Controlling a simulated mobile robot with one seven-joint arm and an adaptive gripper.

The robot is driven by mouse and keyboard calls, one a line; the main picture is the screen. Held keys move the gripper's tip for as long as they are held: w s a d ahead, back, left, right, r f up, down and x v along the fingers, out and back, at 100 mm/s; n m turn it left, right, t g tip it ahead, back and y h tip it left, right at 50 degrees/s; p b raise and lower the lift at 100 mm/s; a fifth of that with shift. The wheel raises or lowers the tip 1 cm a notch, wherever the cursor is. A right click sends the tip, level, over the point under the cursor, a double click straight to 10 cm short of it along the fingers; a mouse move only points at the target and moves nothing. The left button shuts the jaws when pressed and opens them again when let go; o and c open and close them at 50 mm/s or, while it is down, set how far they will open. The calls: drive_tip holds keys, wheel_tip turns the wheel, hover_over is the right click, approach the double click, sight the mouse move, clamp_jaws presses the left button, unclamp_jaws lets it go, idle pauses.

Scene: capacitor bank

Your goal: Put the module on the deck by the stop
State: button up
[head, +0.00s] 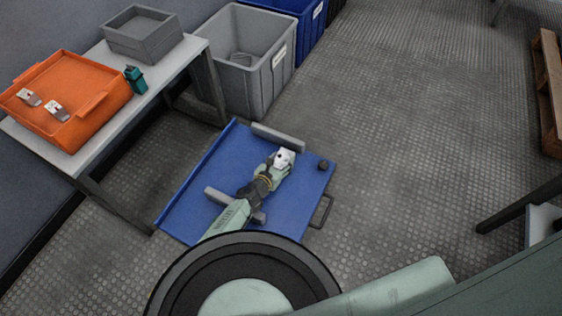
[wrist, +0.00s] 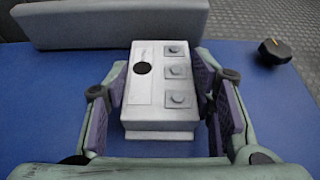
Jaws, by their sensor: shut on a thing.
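The module (wrist: 160,85) is a pale grey-white block with a white label, a black dot and three square terminals on top. My gripper (wrist: 162,88) is shut on it, one padded finger on each side. In the head view the module (head: 285,157) is over the far part of the blue deck (head: 200,190). Whether the module touches the deck is not clear.
A second grey bar (head: 217,196) lies nearer on the deck, partly behind my arm. A black knob (head: 323,164) stands at the deck's right; a handle (head: 321,212) is on its edge. A grey bin (head: 245,60) stands beyond. An orange tray (head: 70,90) is on the left bench.

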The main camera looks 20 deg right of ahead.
drive_tip(key=shift+r, duration=0.1)
drive_tip(key=o, duration=1.5)
drive_tip(key=shift+c, duration=0.2)
drive_tip(key=shift+r, duration=0.15)
drive_tip(key=p+v, duration=0.2)
drive_tip(key=v, duration=1)
